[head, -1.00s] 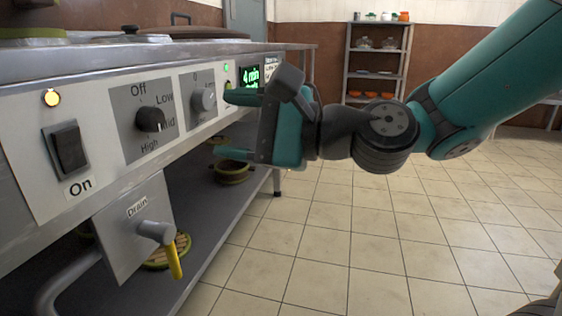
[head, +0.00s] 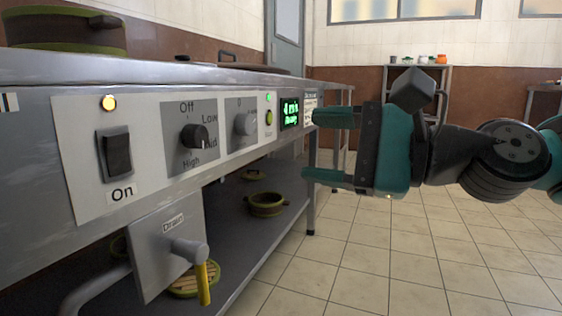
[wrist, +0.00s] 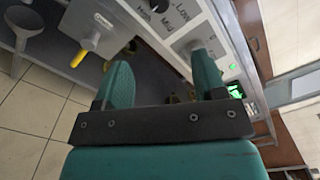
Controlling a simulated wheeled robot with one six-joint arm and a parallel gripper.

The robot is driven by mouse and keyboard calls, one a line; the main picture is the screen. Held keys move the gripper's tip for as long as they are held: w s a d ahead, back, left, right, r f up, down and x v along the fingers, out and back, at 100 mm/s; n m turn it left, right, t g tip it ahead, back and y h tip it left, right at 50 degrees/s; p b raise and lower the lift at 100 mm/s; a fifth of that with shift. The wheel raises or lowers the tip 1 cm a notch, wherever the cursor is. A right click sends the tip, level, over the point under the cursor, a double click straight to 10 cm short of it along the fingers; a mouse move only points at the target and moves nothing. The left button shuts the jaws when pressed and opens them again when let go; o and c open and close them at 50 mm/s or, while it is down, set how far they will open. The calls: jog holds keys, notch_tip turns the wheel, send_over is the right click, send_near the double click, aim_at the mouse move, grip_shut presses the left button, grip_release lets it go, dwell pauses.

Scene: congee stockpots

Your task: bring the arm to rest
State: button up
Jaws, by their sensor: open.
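My gripper (head: 330,147) is open and empty. It is held level in front of the right end of the steel counter's control panel (head: 85,170), with its two teal fingers pointing left. In the head view the upper finger overlaps the area beside the green display (head: 290,113). I cannot tell whether it touches the panel. In the wrist view both fingers of my gripper (wrist: 162,85) are spread apart, with the panel and the yellow drain handle (wrist: 80,57) beyond them. My arm reaches in from the right edge of the head view.
The panel carries a black rocker switch (head: 116,155), a black knob (head: 194,137) and a grey knob (head: 245,124). A drain lever (head: 205,284) sticks out below. Open tiled floor (head: 390,265) lies to the right; a shelf rack (head: 440,75) stands behind.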

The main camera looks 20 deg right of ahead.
jog(key=s+a+r+n+g+h+p, duration=0.45)
jog(key=n+g+p, duration=0.25)
jog(key=n+p, duration=0.6)
jog(key=s+d+r+n+g+h+p, duration=0.4)
jog(key=s+r+n+h+p, duration=0.3)
jog(key=p, duration=1)
notch_tip(320, 180, up, 35)
jog(key=y+p, duration=0.1)
jog(key=p, duration=3.4)
jog(key=shift+n, duration=0.4)
